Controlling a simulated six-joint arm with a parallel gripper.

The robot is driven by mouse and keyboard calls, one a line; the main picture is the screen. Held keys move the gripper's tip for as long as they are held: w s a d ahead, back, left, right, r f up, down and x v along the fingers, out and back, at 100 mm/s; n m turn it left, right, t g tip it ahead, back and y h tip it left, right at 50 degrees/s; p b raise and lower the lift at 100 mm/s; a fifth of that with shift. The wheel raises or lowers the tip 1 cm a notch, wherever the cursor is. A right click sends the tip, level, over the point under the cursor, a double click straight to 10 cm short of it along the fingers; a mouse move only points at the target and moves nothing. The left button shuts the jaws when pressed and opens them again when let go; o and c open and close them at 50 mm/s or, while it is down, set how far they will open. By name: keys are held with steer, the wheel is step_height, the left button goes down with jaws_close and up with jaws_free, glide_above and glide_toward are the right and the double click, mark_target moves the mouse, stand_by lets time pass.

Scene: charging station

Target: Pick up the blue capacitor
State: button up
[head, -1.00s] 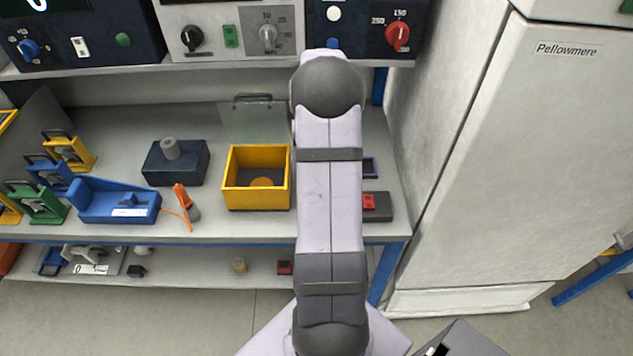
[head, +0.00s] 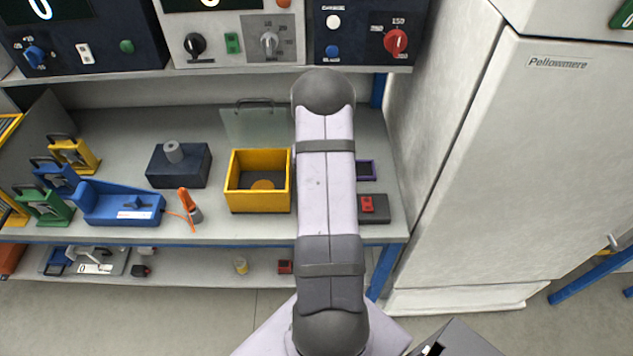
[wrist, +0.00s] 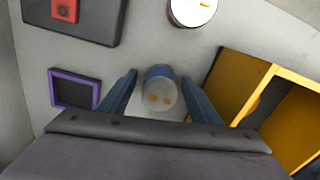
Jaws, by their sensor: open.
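The blue capacitor (wrist: 162,72) shows in the wrist view as a short upright cylinder, with a blue side and a pale grey end carrying two orange terminals. It stands between the two blue-grey fingers of my gripper (wrist: 160,98), which are spread with a gap on either side of it. I cannot tell how far the fingertips reach down along it. In the head view my arm hides both the gripper and the capacitor.
A yellow open bin (head: 234,204) stands close to the capacitor; it shows on the right in the wrist view (wrist: 232,84). A purple-framed square (wrist: 52,88), a dark block with a red part (wrist: 66,10) and a round white-topped thing (wrist: 193,10) are nearby. Shelf instruments (head: 270,40) overhang behind.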

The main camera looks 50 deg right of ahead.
steer(key=c, duration=1.2)
